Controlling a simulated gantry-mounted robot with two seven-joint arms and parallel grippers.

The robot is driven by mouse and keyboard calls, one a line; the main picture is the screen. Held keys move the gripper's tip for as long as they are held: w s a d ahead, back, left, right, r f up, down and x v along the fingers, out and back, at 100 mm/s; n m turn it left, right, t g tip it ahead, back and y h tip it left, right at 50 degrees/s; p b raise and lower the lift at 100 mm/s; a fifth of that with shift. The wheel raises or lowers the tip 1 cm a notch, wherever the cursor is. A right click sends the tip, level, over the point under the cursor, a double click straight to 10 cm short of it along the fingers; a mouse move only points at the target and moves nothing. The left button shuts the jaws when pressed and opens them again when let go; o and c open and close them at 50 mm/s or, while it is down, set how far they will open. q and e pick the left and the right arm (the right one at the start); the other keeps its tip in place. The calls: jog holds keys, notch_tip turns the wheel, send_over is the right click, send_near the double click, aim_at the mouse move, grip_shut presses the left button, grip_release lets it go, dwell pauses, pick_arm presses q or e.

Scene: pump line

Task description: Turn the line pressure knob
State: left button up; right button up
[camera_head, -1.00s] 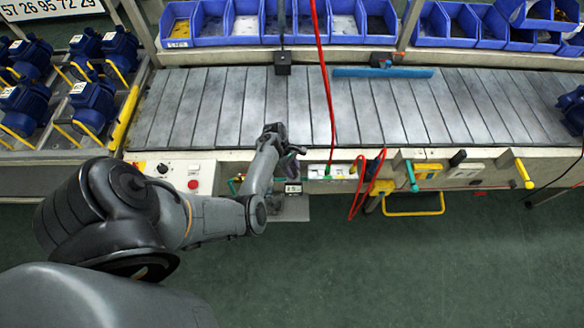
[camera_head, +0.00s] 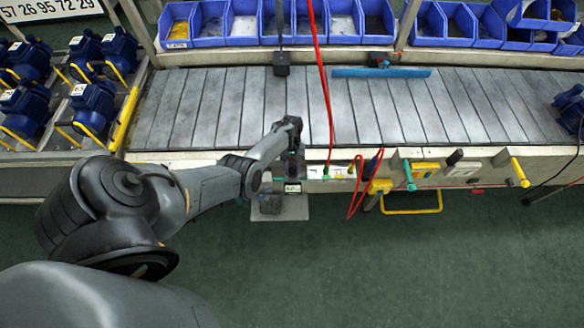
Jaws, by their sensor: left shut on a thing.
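My left arm comes in from the left over the front edge of the line. My left gripper (camera_head: 292,168) points down at the front ledge, just behind a small box with a white readout (camera_head: 292,188). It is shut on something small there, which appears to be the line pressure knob. The knob itself is hidden by the gripper, so I cannot tell its angle. My right gripper is out of view.
A red hose (camera_head: 324,85) hangs down just right of the gripper and loops at the front. A teal handle (camera_head: 410,178) and yellow handles (camera_head: 520,172) stick out farther right. The slatted conveyor (camera_head: 220,105) is mostly bare. Blue bins (camera_head: 295,42) line the back.

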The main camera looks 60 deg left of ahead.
pick_arm(q)
jog(key=m, duration=0.2)
jog(key=m+g+y, duration=0.1)
jog(key=m, duration=0.1)
jog(key=shift+w+m+g, duration=0.1)
jog(key=shift+m+g, duration=0.2)
jog(key=shift+d+m+g+y, duration=0.15)
jog(key=shift+m+y, duration=0.2)
jog(key=shift+m, duration=0.6)
jog(key=shift+m+g+y, duration=0.15)
jog(key=shift+m+y, duration=0.2)
jog(key=shift+m, duration=0.6)
jog(key=o, duration=1)
jog(key=shift+w+r+p, duration=0.2)
jog(key=shift+r+p, duration=0.15)
jog(key=shift+r, duration=0.2)
jog(key=p+v, duration=0.2)
jog(key=v, duration=0.7)
jog(key=shift+w+r, duration=0.15)
jog(key=shift+r, duration=0.15)
